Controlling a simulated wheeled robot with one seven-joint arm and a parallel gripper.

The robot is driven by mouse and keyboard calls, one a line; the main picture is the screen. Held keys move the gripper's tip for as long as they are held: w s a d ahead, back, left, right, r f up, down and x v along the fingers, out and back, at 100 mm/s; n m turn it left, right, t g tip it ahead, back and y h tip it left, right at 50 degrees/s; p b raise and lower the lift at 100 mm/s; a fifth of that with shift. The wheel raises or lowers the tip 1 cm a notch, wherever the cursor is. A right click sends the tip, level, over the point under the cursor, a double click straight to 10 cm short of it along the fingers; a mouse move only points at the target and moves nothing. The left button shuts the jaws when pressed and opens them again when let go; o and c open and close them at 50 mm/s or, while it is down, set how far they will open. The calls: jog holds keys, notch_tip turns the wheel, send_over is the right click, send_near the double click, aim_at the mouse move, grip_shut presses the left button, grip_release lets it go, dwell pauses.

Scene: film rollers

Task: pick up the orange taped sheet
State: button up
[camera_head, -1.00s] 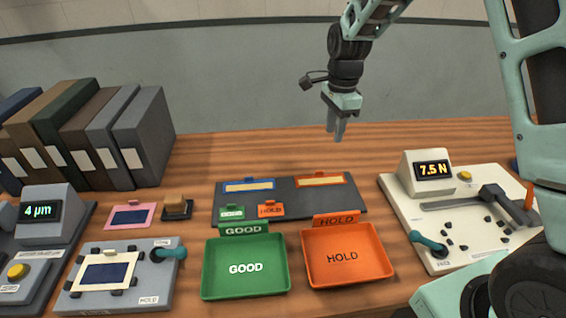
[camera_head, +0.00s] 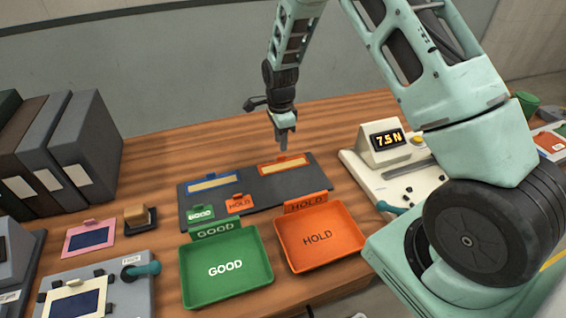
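The orange taped sheet (camera_head: 285,166) lies flat at the back right of the dark grey mat (camera_head: 268,189), a cream strip with an orange border and an orange tab on its back edge. A similar blue-bordered sheet (camera_head: 214,182) lies to its left on the same mat. My gripper (camera_head: 284,144) points down just above and behind the orange sheet, and appears apart from it. Its fingers look close together and nothing shows between them; the gap is too small to judge.
A green GOOD tray (camera_head: 190,275) and an orange HOLD tray (camera_head: 283,256) stand in front of the mat. Small GOOD (camera_head: 201,213) and HOLD (camera_head: 240,202) tags lie on the mat. A 7.5 N gauge (camera_head: 385,142) stands to the right, grey binders (camera_head: 85,140) to the left.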

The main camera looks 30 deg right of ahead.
aim_at(284, 163)
jog(key=shift+s+f+p, duration=0.15)
jog(key=shift+f+p, duration=0.55)
jog(key=shift+f, duration=2.05)
jog(key=shift+c, duration=0.3)
grip_shut()
